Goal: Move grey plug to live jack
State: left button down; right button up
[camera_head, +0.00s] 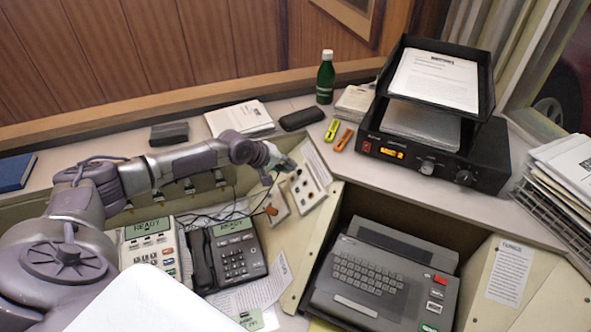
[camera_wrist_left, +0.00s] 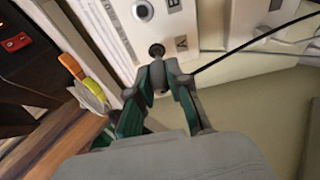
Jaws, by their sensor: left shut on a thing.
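My left gripper (camera_head: 288,164) is at the cream jack panel (camera_head: 309,187), which bears several round jacks. In the left wrist view the gripper (camera_wrist_left: 162,78) is shut on a plug, mostly hidden between the fingers; its grey colour is not clear. A black cable (camera_wrist_left: 243,46) runs from the fingers to the right. The fingertips are just below a dark round jack (camera_wrist_left: 157,50) beside the label A. Another jack (camera_wrist_left: 143,11) lies above it near a label B. I cannot tell whether the plug touches a jack or which jack is live. My right gripper is not in view.
A desk phone (camera_head: 235,250) and a second console (camera_head: 152,245) stand below the arm. A grey keyboard terminal (camera_head: 372,280) sits right of the panel. Yellow and orange markers (camera_head: 343,140), a green bottle (camera_head: 325,78) and a black radio (camera_head: 440,155) are on the ledge.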

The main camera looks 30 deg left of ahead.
aim_at(283, 163)
pick_arm(q)
jog(key=shift+s+a+r+p, duration=0.2)
jog(key=shift+r+p, duration=0.2)
jog(key=shift+p, duration=0.05)
jog(key=shift+s+a+r+p, duration=0.2)
jog(key=shift+r+p, duration=0.15)
jog(key=shift+p, duration=0.05)
jog(key=shift+a+p+v, duration=0.2)
jog(key=shift+p+v, duration=0.6)
jog(key=shift+v, duration=0.3)
jog(key=shift+d, duration=0.1)
